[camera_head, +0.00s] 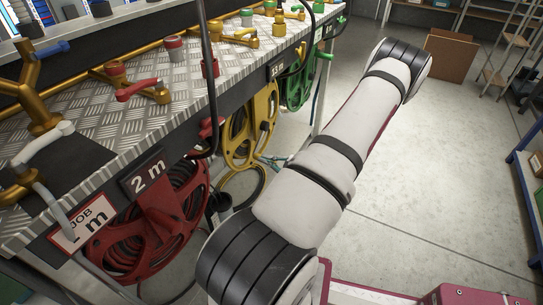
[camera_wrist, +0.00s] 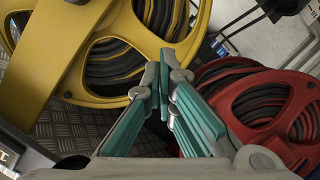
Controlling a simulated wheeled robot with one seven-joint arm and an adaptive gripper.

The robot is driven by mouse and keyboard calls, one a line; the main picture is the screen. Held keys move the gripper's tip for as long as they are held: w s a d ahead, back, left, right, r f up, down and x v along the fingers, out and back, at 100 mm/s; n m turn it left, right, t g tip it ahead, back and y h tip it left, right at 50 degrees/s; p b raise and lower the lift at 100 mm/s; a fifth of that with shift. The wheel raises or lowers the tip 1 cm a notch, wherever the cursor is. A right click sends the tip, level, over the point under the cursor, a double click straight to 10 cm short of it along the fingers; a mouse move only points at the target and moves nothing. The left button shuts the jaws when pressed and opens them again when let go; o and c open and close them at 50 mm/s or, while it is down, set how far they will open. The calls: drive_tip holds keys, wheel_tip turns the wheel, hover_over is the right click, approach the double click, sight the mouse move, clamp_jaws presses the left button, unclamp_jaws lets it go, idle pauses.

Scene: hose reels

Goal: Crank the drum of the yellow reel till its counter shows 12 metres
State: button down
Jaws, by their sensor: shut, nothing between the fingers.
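The yellow reel (camera_head: 238,150) hangs under the checker-plate bench in the head view, between a red reel and a green reel. Its dark counter plate (camera_head: 277,70) is on the bench edge above it; the digits are too small to read surely. In the wrist view the yellow reel (camera_wrist: 98,22) fills the upper left, with dark hose wound inside its rim. My gripper (camera_wrist: 164,72) is shut and empty, its teal fingers together in front of the yellow reel's right edge. I cannot tell whether they touch it. The head view does not show my gripper. I cannot make out the crank handle clearly.
The red reel (camera_head: 155,225) hangs nearer, under a plate reading 2 m (camera_head: 147,176); it also shows right of my fingers (camera_wrist: 245,100). A JOB sign (camera_head: 85,222) has its number partly covered by a hose. The green reel (camera_head: 298,85) is farther.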

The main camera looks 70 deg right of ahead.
drive_tip(key=p+v, duration=0.2)
drive_tip(key=v, duration=0.8)
drive_tip(key=s+d+f+m+t+y+b, duration=0.15)
drive_tip(key=d+f+m+b, duration=0.25)
drive_tip(key=f+m, duration=0.55)
drive_tip(key=d+f+m+t+y+b, duration=0.1)
drive_tip(key=d+f+m+t+b, duration=0.2)
drive_tip(key=m, duration=1.1)
drive_tip(key=d+f+m+t+y+b, duration=0.1)
drive_tip(key=d+f+m+b, duration=0.5)
drive_tip(key=m, duration=0.6)
drive_tip(key=w+a+r, duration=0.1)
drive_tip(key=w+r, duration=0.3)
drive_tip(key=w, duration=0.5)
drive_tip(key=shift+w+a+r+p, duration=0.25)
drive_tip(key=shift+a+r+p, duration=0.05)
drive_tip(key=shift+a+p, duration=0.05)
